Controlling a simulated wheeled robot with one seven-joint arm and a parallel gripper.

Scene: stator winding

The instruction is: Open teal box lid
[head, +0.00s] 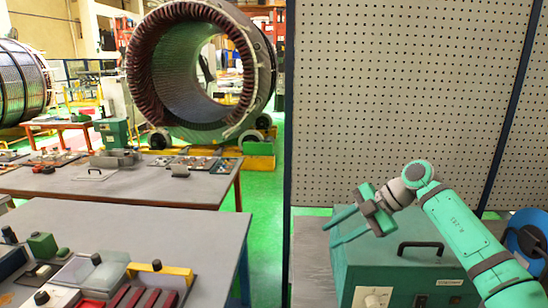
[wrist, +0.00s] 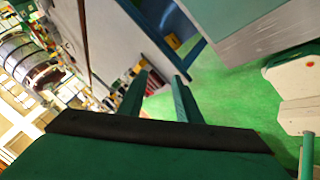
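The teal box (head: 390,268) stands at the lower right in the head view, its lid closed as far as I can see. A black handle (head: 420,247) rises from its top. Its front carries a pale panel with a dial and is cut off below. My gripper (head: 328,236) is above the box's left rear part, its fingers pointing left, away from the handle. In the wrist view, my gripper (wrist: 160,88) has two teal fingers standing apart with nothing between them. I cannot clearly identify the teal box in the wrist view.
A perforated panel (head: 400,90) stands behind the box. A blue reel (head: 528,240) is at the right edge. Grey tables (head: 150,230) with tools and parts are at left. A large stator ring (head: 205,75) stands at the back. Green floor (wrist: 235,90) fills the wrist view's middle right.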

